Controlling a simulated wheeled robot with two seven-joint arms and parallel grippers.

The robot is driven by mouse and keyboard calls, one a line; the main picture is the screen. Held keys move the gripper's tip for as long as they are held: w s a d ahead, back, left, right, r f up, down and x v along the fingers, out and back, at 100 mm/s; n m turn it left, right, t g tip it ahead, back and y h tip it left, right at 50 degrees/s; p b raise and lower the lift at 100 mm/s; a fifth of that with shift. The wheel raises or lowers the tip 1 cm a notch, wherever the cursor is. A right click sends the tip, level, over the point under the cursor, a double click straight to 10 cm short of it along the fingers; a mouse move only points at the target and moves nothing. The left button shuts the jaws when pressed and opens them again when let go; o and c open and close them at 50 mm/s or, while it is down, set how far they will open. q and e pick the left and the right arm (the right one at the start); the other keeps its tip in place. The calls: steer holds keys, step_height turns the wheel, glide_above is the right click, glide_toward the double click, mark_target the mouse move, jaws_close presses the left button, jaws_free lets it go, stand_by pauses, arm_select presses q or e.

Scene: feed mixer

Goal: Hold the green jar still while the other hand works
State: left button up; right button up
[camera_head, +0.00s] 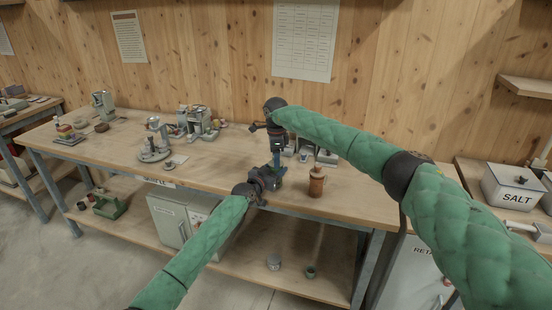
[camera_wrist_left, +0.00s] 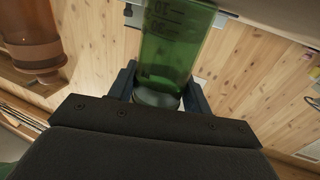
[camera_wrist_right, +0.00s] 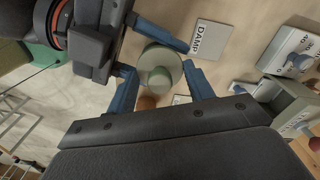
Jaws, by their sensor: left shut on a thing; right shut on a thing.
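The green jar (camera_wrist_left: 172,50) is see-through, with dark markings. It stands between the fingers of my left gripper (camera_wrist_left: 158,92), which is shut on it; that view is upside down. In the head view my left gripper (camera_head: 268,180) is at the table's front edge. A pale round lid with a small knob (camera_wrist_right: 160,72) shows from above in the right wrist view. My right gripper (camera_head: 278,158) points down over the jar, and its fingers (camera_wrist_right: 162,88) are shut around the lid. Whether the lid is seated or loose is hidden.
A card reading DAMP (camera_wrist_right: 210,38) and grey boxes (camera_wrist_right: 292,50) lie nearby. A round grey stand (camera_head: 154,150) is farther left. The table (camera_head: 215,165) between is mostly clear.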

steer(key=shift+r, duration=0.65)
steer(key=shift+r, duration=0.35)
steer(key=shift+r, duration=0.15)
steer(key=shift+r, duration=2)
arm_select(q)
steer(key=o, duration=1.4)
steer(key=shift+o, duration=0.2)
steer(key=shift+s, duration=0.1)
